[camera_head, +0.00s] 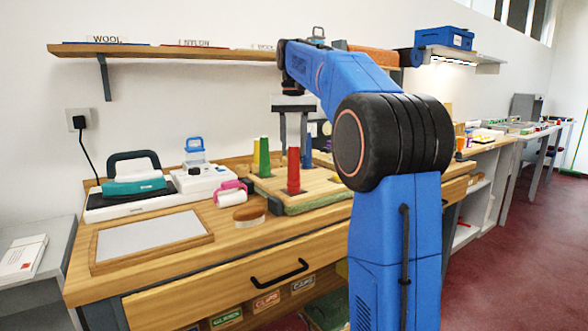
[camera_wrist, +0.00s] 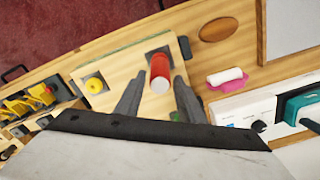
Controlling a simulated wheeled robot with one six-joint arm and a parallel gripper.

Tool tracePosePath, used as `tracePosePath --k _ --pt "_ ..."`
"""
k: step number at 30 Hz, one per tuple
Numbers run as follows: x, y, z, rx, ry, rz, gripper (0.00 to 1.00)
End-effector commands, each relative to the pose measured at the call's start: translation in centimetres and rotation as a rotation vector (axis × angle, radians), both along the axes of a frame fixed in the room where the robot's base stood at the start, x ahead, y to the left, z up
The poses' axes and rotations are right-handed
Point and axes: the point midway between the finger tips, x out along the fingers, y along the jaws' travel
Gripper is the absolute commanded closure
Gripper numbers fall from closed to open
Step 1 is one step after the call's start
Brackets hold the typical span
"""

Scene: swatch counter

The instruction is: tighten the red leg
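The red leg (camera_head: 294,172) stands upright in a dark square socket on a wooden board (camera_head: 327,187) with a green underside, on the counter. In the wrist view the red leg (camera_wrist: 160,70) shows from above, just beyond and between the fingertips. My gripper (camera_head: 293,150) points down at the red leg's top, its two fingers spread apart. In the wrist view my gripper (camera_wrist: 159,78) is open, with gaps between fingers and leg; I cannot tell whether the tips reach below its top. A green leg (camera_head: 264,157) and a blue leg (camera_head: 307,150) stand nearby.
A brown oval-topped object (camera_head: 249,216), a pink-and-white roller (camera_head: 232,193) and a teal-handled press (camera_head: 134,178) are left of the board. A framed white panel (camera_head: 150,240) lies at front left. A wall shelf (camera_head: 165,51) runs above.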

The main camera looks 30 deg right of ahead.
Motion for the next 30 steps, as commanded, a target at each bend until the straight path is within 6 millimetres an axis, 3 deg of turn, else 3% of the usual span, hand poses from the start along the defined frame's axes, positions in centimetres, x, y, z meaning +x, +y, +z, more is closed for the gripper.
tracePosePath --k 30 --pt "-0.01 0.02 0.00 0.000 0.000 0.949 0.65"
